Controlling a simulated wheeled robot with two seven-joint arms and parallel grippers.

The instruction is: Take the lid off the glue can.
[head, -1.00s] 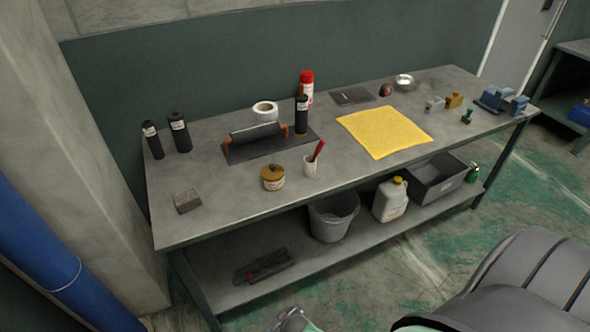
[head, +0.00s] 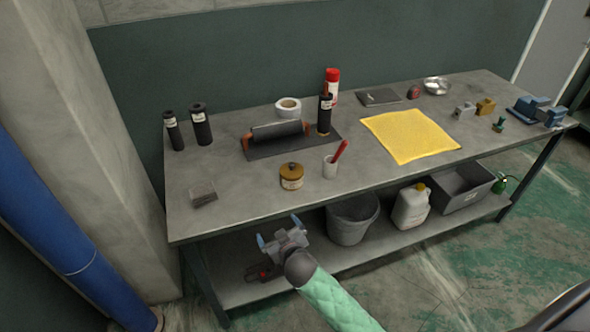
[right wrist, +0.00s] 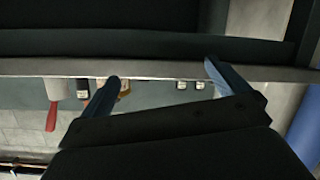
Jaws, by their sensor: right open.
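The glue can (head: 291,181) is a small amber can with a pale label, upright near the bench's front edge. Its brownish lid (head: 291,168) with a dark knob is on top. My right gripper (head: 279,230) is open and empty, in front of the bench edge, below and slightly left of the can, apart from it. In the right wrist view, the open fingers (right wrist: 160,71) spread below the bench's edge band, and part of the amber can (right wrist: 125,88) shows beside the left finger. My left gripper is not in view.
A white cup (head: 330,169) with a red-handled tool stands right of the can. A dark mat (head: 262,150) with a roller lies behind it. A grey block (head: 202,194) sits to the left. The lower shelf holds a bucket (head: 351,222) and a jug (head: 410,208).

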